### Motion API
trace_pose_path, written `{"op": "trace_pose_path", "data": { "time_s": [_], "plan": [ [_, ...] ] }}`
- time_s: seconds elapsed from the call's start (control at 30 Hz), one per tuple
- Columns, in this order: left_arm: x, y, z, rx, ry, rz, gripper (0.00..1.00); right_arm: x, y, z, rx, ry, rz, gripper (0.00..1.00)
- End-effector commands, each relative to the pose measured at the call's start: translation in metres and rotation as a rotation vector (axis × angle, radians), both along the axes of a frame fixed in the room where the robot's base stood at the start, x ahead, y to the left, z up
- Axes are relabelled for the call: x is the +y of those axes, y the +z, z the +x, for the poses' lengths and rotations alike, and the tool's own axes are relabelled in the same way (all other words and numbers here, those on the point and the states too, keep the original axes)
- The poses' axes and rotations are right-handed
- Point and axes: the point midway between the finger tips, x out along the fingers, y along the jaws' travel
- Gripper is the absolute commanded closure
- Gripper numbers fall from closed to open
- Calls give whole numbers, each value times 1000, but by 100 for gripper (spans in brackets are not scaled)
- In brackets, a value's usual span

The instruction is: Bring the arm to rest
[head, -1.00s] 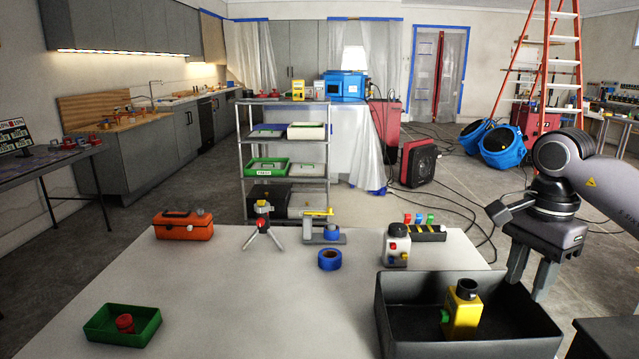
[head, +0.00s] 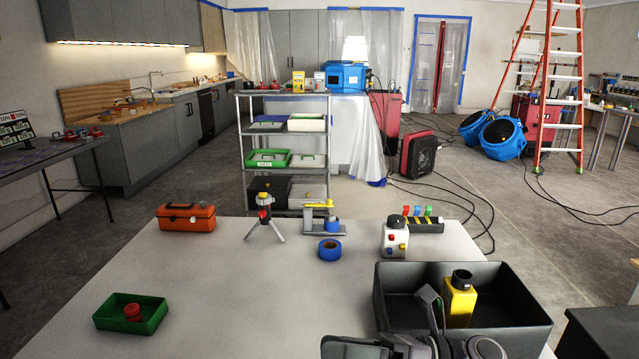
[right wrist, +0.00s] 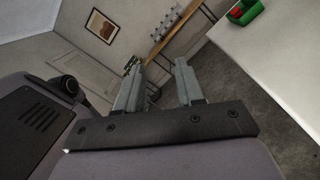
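My right arm is folded in at the bottom of the head view, in front of the black bin (head: 530,318). Dark parts of it cover the bin's near left side. My right gripper (right wrist: 160,82) shows in the right wrist view with its two grey fingers apart and nothing between them. The fingertips are not visible in the head view. A yellow bottle-like item with a black cap (head: 459,303) stands in the bin, partly hidden by my arm. My left gripper is not in view.
The white table (head: 235,300) holds a green tray (head: 153,322) with a red part, an orange toolbox (head: 187,217), a small tripod (head: 264,220), blue tape (head: 329,249) and a white device (head: 395,238). The table's middle is clear.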

Motion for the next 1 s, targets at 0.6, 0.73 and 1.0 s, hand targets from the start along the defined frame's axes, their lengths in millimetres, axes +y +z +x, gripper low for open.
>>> {"op": "trace_pose_path", "data": {
  "time_s": [0.6, 0.73, 1.0],
  "plan": [
    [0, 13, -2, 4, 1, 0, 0, -119, -145, -19, 1586, -744, 1023, 63],
    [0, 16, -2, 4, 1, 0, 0, -146, -199, -62, 1889, -909, 1219, 63],
    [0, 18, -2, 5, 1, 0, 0, -170, -257, -134, 2224, -1119, 1463, 63]
  ]
}}
